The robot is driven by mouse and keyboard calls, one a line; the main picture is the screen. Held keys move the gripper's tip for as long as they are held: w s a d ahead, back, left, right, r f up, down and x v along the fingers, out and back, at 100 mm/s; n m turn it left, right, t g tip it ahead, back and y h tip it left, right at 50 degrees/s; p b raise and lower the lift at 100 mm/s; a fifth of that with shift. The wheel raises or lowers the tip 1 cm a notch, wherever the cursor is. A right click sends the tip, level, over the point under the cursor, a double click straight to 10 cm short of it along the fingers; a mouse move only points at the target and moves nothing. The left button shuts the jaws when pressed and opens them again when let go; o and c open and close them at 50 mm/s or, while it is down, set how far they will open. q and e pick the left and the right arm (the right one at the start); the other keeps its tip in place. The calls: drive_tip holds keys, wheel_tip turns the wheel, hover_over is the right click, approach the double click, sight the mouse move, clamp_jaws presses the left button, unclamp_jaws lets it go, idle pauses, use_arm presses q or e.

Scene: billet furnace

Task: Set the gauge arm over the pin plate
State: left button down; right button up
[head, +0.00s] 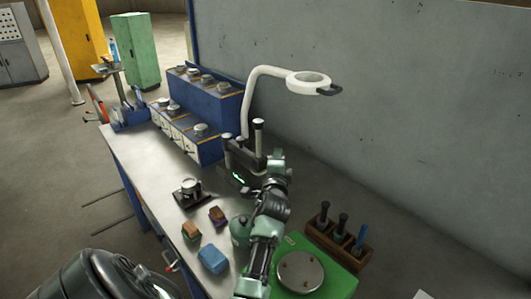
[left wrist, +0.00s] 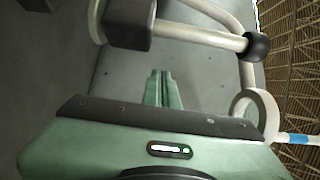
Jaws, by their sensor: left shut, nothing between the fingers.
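A dark stand (head: 259,138) with upright posts and black tops stands near the wall; I take it for the gauge stand. A small green-lit display (head: 238,177) shows at its foot. In the left wrist view, a dark block (left wrist: 128,24) and a pale rod with a black knob (left wrist: 257,46) cross the top. My left gripper (head: 277,158) is beside the stand, at its right in the head view. Its fingers (left wrist: 159,88) are shut and empty, apart from the rod in the wrist picture. I cannot single out the pin plate; my arm hides part of the bench.
A white ring lamp (head: 309,78) arches above the stand. Blue drawer units (head: 215,102) stand at the back. A small dial device (head: 187,190), brown blocks (head: 191,231) and a blue block (head: 213,259) lie left of my arm. A green scale-like base (head: 340,280) and a wooden rack (head: 325,238) are right.

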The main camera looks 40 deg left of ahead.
use_arm(q)
drive_tip(key=s+a+p, duration=0.2)
drive_tip(key=shift+s+a+p, duration=0.25)
drive_tip(key=shift+a+p, duration=0.05)
drive_tip(key=shift+a, duration=0.1)
use_arm(e)
drive_tip(key=r, duration=0.2)
drive_tip(key=s, duration=0.1)
drive_tip(key=shift+d+r, duration=0.3)
drive_tip(key=shift+r, duration=0.1)
use_arm(q)
drive_tip(key=shift+f, duration=0.1)
use_arm(e)
drive_tip(key=shift+f, duration=0.1)
